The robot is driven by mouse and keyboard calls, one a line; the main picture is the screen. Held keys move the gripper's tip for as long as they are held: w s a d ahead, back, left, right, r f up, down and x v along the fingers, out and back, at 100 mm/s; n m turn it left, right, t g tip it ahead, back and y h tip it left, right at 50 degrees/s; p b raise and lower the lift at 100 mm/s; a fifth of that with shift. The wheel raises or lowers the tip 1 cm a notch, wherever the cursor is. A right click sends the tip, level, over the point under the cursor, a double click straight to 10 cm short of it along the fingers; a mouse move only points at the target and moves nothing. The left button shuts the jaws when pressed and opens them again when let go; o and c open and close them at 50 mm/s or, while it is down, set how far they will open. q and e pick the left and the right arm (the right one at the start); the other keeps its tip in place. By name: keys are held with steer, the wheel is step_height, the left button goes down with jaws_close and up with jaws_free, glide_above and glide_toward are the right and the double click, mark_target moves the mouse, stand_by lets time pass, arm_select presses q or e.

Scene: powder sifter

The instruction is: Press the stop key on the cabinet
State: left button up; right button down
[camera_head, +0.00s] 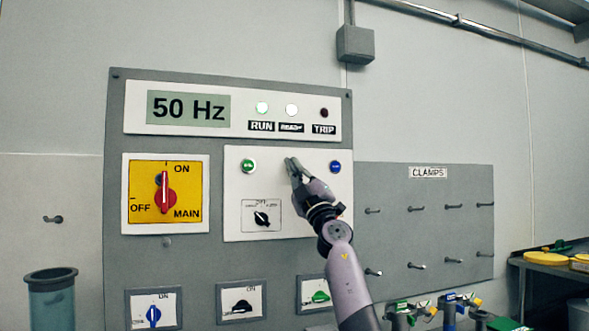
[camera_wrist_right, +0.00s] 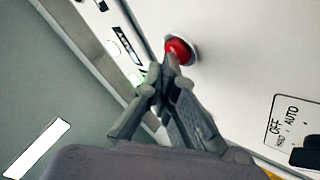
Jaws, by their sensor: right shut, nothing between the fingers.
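The cabinet (camera_head: 229,257) stands ahead with a display (camera_head: 188,108) reading 50 Hz. The red stop key (camera_wrist_right: 180,50) shows in the right wrist view on the white key panel (camera_head: 238,226); in the head view my right gripper hides it. The right gripper (camera_head: 292,164) is shut and empty, pointing at the panel between the green key (camera_head: 248,166) and the blue key (camera_head: 335,166). In the wrist view its fingertips overlap the lower left edge of the red key; whether they touch it I cannot tell. The left gripper is not in view.
The RUN lamp (camera_head: 262,108) glows green and the TRIP lamp (camera_head: 324,113) is dark. A selector knob (camera_head: 262,217) sits below the keys. A yellow main switch (camera_head: 166,195) is at left. The clamps board (camera_head: 455,235) with pegs is at right.

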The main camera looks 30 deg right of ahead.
steer(key=shift+w+b, duration=0.15)
steer(key=shift+b, duration=0.2)
stand_by(0.3)
steer(key=shift+s+a+p, duration=0.15)
steer(key=shift+s+p, duration=0.65)
steer(key=shift+p, duration=1.2)
steer(key=shift+f, duration=0.1)
steer(key=s+p, duration=0.2)
steer(key=p, duration=0.3)
steer(key=s+a+p, duration=0.1)
steer(key=s+p, duration=0.2)
steer(key=p, duration=0.3)
steer(key=shift+a, duration=0.1)
